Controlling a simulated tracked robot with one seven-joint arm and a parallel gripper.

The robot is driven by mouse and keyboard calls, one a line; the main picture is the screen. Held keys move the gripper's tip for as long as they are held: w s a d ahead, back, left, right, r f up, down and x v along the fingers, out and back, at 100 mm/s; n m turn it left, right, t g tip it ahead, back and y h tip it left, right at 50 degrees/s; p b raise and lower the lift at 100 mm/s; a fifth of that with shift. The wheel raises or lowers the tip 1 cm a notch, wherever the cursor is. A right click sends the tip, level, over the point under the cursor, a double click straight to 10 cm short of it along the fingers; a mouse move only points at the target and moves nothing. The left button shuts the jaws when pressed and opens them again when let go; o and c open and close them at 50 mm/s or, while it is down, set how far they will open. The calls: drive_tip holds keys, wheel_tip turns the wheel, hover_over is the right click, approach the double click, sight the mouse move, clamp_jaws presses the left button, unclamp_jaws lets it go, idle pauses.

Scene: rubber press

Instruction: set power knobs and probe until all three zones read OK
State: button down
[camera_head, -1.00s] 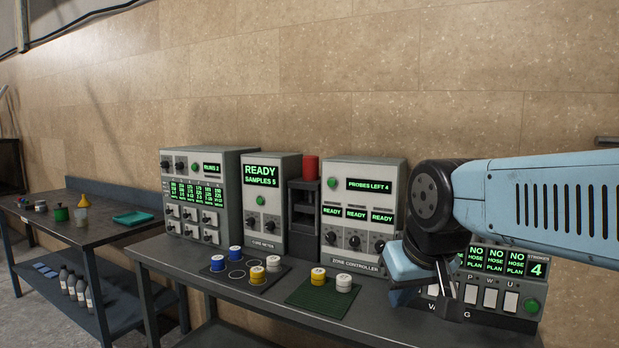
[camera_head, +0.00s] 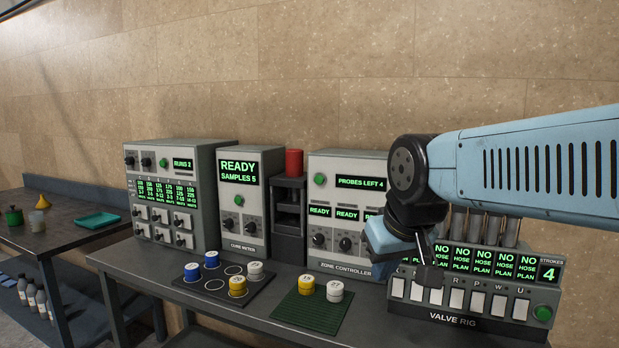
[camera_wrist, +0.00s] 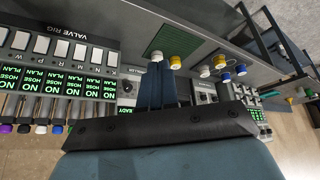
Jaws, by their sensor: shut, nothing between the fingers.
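The zone controller (camera_head: 365,167) is a grey box at the middle right of the head view. Its top display reads PROBES LEFT 4, with a green button (camera_head: 319,179) to the left. Two zone displays read READY; the third is mostly hidden by my arm. The left knob (camera_head: 318,240) and middle knob (camera_head: 345,243) show; the right knob is hidden. My gripper (camera_head: 430,276) is shut and empty, in front of the valve rig's left part. In the wrist view, the blue-grey fingers (camera_wrist: 161,92) are together, over part of the controller.
The valve rig (camera_head: 470,321) stands right of the controller. The cure meter (camera_head: 242,246) and another knobbed unit (camera_head: 165,245) stand left. Yellow and white pucks (camera_head: 307,285) sit on a green mat (camera_head: 290,309); more sit on a dark tray (camera_head: 195,290).

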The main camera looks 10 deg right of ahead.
sight(319, 180)
drive_tip(key=w+r+n, duration=0.3)
drive_tip(key=w+r, duration=0.1)
drive_tip(key=w, duration=0.8)
drive_tip(key=w+r+n+t, duration=0.1)
drive_tip(key=w+r+n, duration=0.2)
drive_tip(key=w, duration=1)
drive_tip(key=w+r+n, duration=0.3)
drive_tip(key=w+r, duration=0.3)
drive_tip(key=w, duration=0.7)
drive_tip(key=shift+a+r+t, duration=0.25)
drive_tip(key=shift+t, duration=0.05)
drive_tip(key=shift+f, duration=0.1)
drive_tip(key=w+d+f, duration=0.2)
drive_tip(key=w+f, duration=0.5)
drive_tip(key=w, duration=0.2)
drive_tip(key=shift+f, duration=0.4)
